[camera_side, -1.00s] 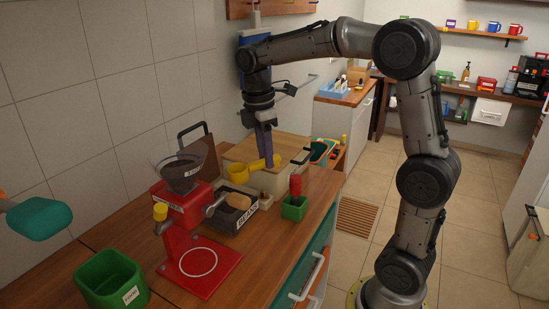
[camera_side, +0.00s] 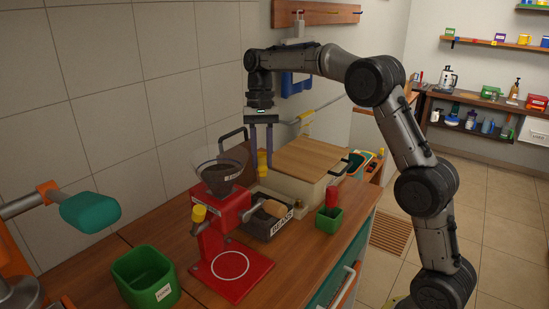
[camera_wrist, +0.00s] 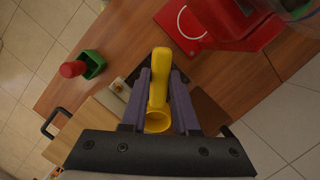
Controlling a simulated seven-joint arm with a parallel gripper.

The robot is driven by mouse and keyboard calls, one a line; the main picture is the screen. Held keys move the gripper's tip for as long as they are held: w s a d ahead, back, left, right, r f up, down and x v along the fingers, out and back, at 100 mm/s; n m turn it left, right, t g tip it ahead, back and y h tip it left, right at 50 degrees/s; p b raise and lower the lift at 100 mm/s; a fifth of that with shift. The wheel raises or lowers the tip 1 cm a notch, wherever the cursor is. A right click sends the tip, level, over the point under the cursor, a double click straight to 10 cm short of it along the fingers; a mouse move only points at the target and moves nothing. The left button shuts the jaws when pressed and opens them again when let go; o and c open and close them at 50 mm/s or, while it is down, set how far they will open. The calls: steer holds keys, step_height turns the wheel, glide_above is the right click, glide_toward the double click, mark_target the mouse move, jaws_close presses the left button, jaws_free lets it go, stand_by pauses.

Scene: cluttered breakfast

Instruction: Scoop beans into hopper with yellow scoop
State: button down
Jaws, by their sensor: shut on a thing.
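My gripper (camera_side: 262,152) is shut on the yellow scoop (camera_side: 262,164) and holds it above the counter, to the right of the hopper. In the wrist view the scoop (camera_wrist: 158,85) lies between the two fingers, with a round yellow ring near the wrist. I cannot tell whether beans are in it. The hopper (camera_side: 222,174) is a clear cone with dark contents on top of the red grinder (camera_side: 222,222). The dark box labelled BEANS (camera_side: 284,224) stands right of the grinder.
A green labelled bin (camera_side: 146,277) stands front left. A green cup with a red object (camera_side: 329,212) is right of the beans box. A wooden-topped box (camera_side: 310,158) stands behind. A teal-ended arm (camera_side: 90,210) reaches in from the left.

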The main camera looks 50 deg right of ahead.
steer(key=w+a+f+m+t, duration=0.1)
steer(key=w+f+m, duration=0.1)
steer(key=m, duration=0.4)
steer(key=w+a+f+m+t+y, duration=0.1)
steer(key=w+f+m+t, duration=0.1)
steer(key=m, duration=0.4)
steer(key=shift+w+a+f+m, duration=0.2)
steer(key=shift+w+f+m, duration=0.1)
steer(key=shift+w+f, duration=0.5)
steer(key=shift+r, duration=0.1)
steer(key=s+d+f+t+y, duration=0.2)
steer(key=d+f+y, duration=0.2)
steer(key=f, duration=0.4)
steer(key=shift+d+y, duration=0.35)
steer(key=shift+y, duration=0.25)
stand_by(0.5)
